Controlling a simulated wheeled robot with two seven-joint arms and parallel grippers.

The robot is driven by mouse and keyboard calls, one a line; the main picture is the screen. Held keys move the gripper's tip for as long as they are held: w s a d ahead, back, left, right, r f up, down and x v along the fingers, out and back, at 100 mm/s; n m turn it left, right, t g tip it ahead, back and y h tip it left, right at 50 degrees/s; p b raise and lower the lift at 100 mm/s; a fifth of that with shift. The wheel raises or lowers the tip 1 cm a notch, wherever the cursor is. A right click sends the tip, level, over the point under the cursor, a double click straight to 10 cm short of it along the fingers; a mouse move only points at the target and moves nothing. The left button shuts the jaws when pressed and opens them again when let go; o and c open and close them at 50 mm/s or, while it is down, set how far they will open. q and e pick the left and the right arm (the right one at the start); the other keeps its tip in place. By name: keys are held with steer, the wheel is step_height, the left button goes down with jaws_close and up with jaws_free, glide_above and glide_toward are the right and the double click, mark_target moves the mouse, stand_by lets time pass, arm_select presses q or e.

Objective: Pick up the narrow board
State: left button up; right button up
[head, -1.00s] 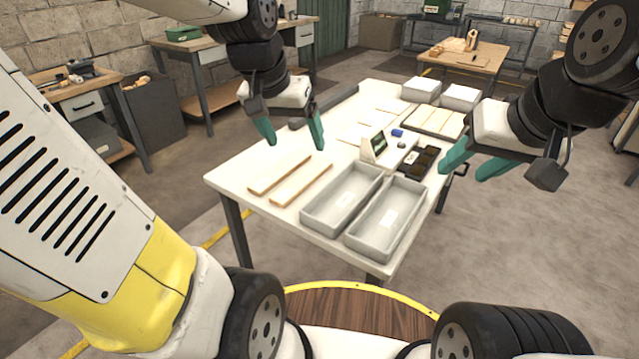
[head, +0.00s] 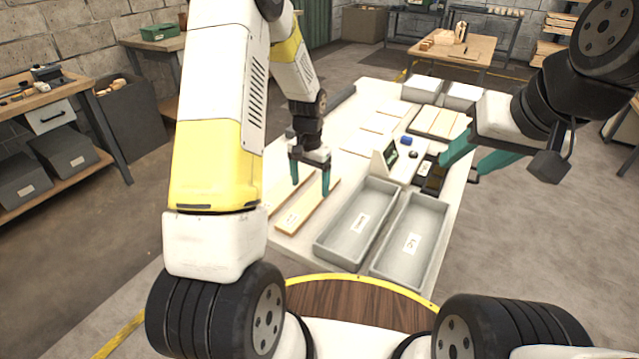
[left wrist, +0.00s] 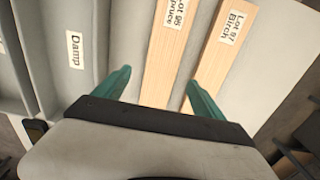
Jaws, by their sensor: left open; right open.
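Two pale wooden boards lie side by side on the white table (head: 345,160). The spruce board (head: 304,214) is nearer the trays and is labelled "Lot 95 Spruce" in the left wrist view (left wrist: 165,60). The birch board (head: 277,195), labelled "Lot 97 Birch" (left wrist: 215,60), is partly hidden behind my left arm in the head view. My right gripper (head: 464,164) is open and empty, right of the table's middle.
Two grey trays, one labelled "Damp" (left wrist: 42,60), stand right of the boards: a left tray (head: 333,250) and a right tray (head: 398,276). A small device with a screen (head: 386,163) stands behind them. White boxes (head: 420,90) and more boards (head: 440,120) are further back.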

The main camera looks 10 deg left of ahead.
mark_target(309, 200)
arm_select(q)
step_height(309, 200, down, 5)
steer(key=shift+s+a+f, duration=0.1)
steer(key=shift+a+f, duration=0.05)
steer(key=shift+f, duration=0.05)
steer(key=shift+c, duration=0.2)
steer(key=c, duration=1.6)
steer(key=shift+o, duration=0.2)
steer(key=shift+r, duration=0.15)
